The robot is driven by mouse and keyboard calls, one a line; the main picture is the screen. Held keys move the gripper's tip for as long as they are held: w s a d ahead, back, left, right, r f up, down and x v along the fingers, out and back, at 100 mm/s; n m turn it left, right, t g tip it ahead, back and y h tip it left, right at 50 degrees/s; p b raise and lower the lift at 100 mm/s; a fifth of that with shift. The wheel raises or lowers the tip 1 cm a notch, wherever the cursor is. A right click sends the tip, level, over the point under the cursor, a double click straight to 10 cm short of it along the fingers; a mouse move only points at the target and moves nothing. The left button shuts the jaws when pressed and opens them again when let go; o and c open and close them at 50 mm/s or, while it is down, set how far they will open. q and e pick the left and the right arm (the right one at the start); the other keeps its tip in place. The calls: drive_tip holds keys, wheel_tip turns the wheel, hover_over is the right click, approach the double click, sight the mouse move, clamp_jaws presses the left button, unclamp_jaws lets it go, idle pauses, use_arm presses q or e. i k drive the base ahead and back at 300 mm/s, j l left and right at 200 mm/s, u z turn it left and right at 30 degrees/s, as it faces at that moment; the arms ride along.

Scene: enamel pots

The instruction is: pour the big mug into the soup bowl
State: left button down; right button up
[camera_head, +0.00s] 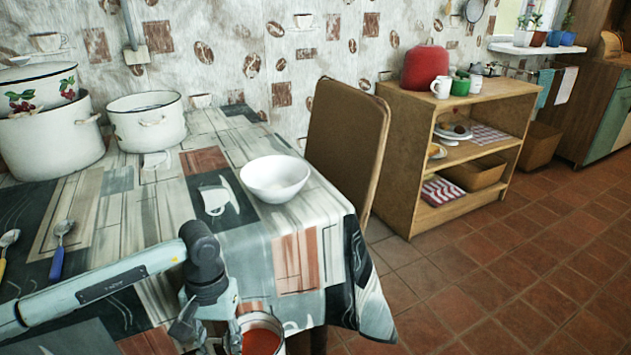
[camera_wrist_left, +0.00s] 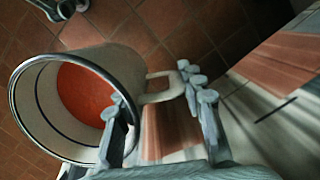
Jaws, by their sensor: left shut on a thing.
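The soup bowl (camera_head: 275,180) is white and round and stands upright on the table near its right side. The big mug (camera_wrist_left: 118,62) is white with a dark rim and holds orange-red liquid (camera_head: 262,341). My left gripper (camera_wrist_left: 160,103) is shut on the mug's handle (camera_wrist_left: 165,88), with a finger on either side. In the head view the mug is at the bottom, by the table's near edge and well below the bowl in the picture; its lower part is cut off. My right gripper is in neither view.
The patterned tablecloth (camera_head: 150,240) is clear between mug and bowl. A large pot (camera_head: 50,140) and a smaller white pot (camera_head: 148,128) stand at the back left. Spoons (camera_head: 58,250) lie at left. A brown chair (camera_head: 345,140) is behind the bowl. Tiled floor is at right.

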sight(273, 179)
drive_tip(key=i+l+z, duration=0.2)
drive_tip(key=z, duration=0.3)
drive_tip(key=i+l+z, duration=0.2)
drive_tip(key=z, duration=0.25)
drive_tip(key=i+l+z, duration=0.25)
drive_tip(key=z, duration=0.25)
drive_tip(key=i+l+z, duration=0.1)
drive_tip(key=i+z, duration=0.4)
drive_tip(key=i, duration=0.25)
drive_tip(key=i+u, duration=0.3)
drive_tip(key=i+l+u, duration=0.3)
drive_tip(key=i+u, duration=0.15)
drive_tip(key=u, duration=0.25)
drive_tip(key=i+l+u, duration=0.15)
drive_tip(key=u, duration=0.2)
drive_tip(key=i+l+u, duration=0.15)
drive_tip(key=u, duration=0.25)
drive_tip(key=i+l+u, duration=0.1)
drive_tip(key=u, duration=0.25)
drive_tip(key=i+l+u, duration=0.15)
drive_tip(key=l+u, duration=0.3)
drive_tip(key=i+l+u, duration=0.15)
drive_tip(key=l+u, duration=0.3)
drive_tip(key=j, duration=0.1)
